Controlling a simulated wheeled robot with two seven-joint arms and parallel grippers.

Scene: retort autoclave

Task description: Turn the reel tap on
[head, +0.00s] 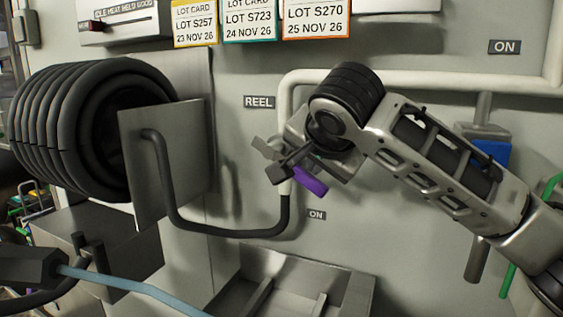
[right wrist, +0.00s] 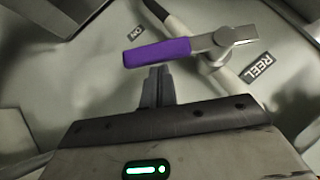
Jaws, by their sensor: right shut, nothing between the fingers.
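The reel tap has a purple lever grip (head: 310,180) and a grey metal end, on the pale pipe beside the REEL label (head: 259,102). In the right wrist view, the purple grip (right wrist: 158,52) lies across the picture just beyond my fingertips, and its grey part runs right to the pivot on the pipe. My right gripper (head: 276,172) is shut and empty, close to the lever; it also shows in the right wrist view (right wrist: 157,75). I cannot tell whether the fingers touch the grip. The ON label (head: 316,215) is below the lever.
A black coiled hose reel (head: 75,125) with a metal plate (head: 165,165) stands at left; its dark hose (head: 235,233) runs to the pipe. A metal sink (head: 295,285) is below. A blue handle (head: 490,155) is behind my right arm. Lot cards hang above.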

